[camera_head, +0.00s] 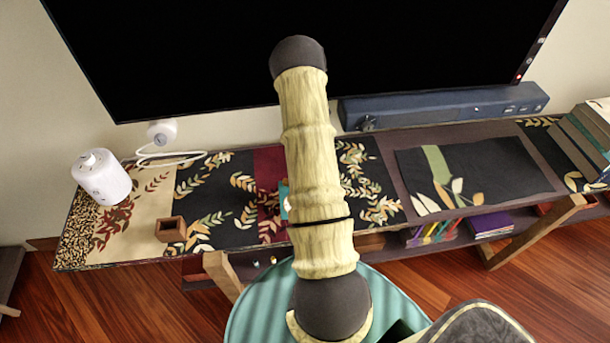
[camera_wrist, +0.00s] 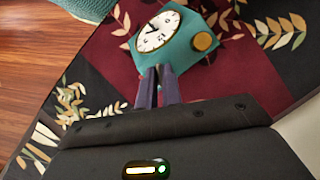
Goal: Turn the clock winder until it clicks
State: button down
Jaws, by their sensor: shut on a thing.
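The teal clock (camera_wrist: 180,62) with a white dial and black hands shows in the top middle of the wrist view. A round gold knob (camera_wrist: 203,41) sits on its right part, clear of my fingers. My gripper (camera_wrist: 158,72) is shut at the clock's near edge, its two dark purple fingers close together. The part of the clock between the fingertips is hidden, so I cannot tell whether it is a winder. In the head view only a sliver of the clock (camera_head: 284,200) shows beside my arm, and my gripper is hidden there.
The clock is on a long low console (camera_head: 230,218) with a leaf-patterned top. A white cylinder (camera_head: 101,177) and a small brown box (camera_head: 171,229) stand left. A soundbar (camera_head: 445,106) lies behind, under a large black screen (camera_head: 400,50). Books (camera_head: 585,135) are at right.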

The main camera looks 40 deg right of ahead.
jog(key=m, duration=0.2)
jog(key=m+t, duration=0.1)
jog(key=m, duration=0.1)
jog(key=shift+s+m+t+y+b, duration=0.15)
jog(key=shift+m+t+y+b, duration=0.15)
jog(key=shift+b, duration=0.05)
jog(key=shift+m+t+b, duration=0.35)
jog(key=shift+m+t, duration=0.45)
jog(key=shift+m, duration=1.1)
jog(key=c, duration=1.6)
grip_release()
jog(key=shift+o, duration=0.2)
jog(key=shift+r, duration=0.1)
jog(key=v, duration=1.7)
jog(key=shift+r+b, duration=0.15)
jog(key=shift+b, duration=0.3)
jog(key=shift+s+a, duration=0.1)
